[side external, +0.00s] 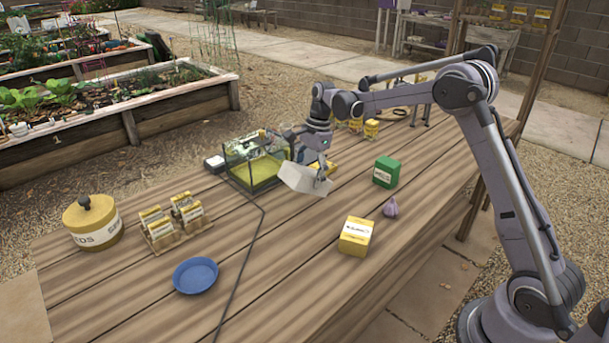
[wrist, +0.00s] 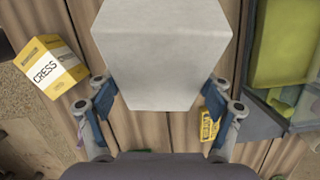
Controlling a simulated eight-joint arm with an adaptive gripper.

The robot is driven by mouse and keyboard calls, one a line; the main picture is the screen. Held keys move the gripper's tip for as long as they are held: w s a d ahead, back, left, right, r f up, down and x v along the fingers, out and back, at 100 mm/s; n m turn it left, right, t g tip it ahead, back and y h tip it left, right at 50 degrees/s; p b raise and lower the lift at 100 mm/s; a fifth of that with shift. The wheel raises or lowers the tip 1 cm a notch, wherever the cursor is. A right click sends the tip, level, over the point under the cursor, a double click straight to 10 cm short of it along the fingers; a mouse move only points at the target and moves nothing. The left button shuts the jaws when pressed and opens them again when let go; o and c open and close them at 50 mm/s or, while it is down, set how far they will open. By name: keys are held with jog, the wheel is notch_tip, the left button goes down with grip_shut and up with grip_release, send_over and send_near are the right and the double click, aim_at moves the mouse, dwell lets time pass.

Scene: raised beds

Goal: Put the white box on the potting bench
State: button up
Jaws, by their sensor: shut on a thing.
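The white box (side external: 303,180) is tilted in my gripper (side external: 322,172), over the middle of the wooden potting bench (side external: 290,255). I cannot tell whether its lower corner touches the planks. In the wrist view the white box (wrist: 165,45) fills the upper middle, between the two blue-padded fingers of my gripper (wrist: 158,100), which is shut on it. The box hides part of the bench planks (wrist: 260,15) behind it.
A glass tank (side external: 240,178) stands just left of the box. A green box (side external: 386,171), garlic bulb (side external: 391,208) and yellow box (side external: 356,236) stand to its right. A blue dish (side external: 195,274), seed packets (side external: 158,228) and yellow tin (side external: 92,225) lie left. Front-middle planks are clear, except for a dark cable.

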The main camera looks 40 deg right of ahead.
aim_at(298, 166)
jog(key=w+a+m+t+y, duration=0.1)
jog(key=m, duration=0.1)
jog(key=w+a+r+m+t+y, duration=0.1)
jog(key=m+t+y, duration=0.1)
jog(key=shift+w+a+m, duration=0.25)
jog(key=shift+a+m, duration=0.05)
jog(key=w+a+r+m+t, duration=0.2)
jog(key=w+r+m+t, duration=0.2)
jog(key=m+t, duration=0.4)
jog(key=shift+n+t, duration=0.4)
jog(key=shift+t, duration=0.2)
jog(key=shift+w+a+f, duration=0.8)
jog(key=shift+a+f, duration=0.85)
jog(key=shift+f, duration=0.1)
jog(key=shift+w+a+f, duration=0.85)
jog(key=shift+a+f, duration=0.8)
jog(key=shift+f, duration=0.1)
jog(key=shift+w+a+f, duration=0.8)
jog(key=shift+a+f, duration=0.85)
jog(key=shift+f, duration=0.1)
jog(key=o, duration=1.5)
jog(key=shift+f, duration=0.15)
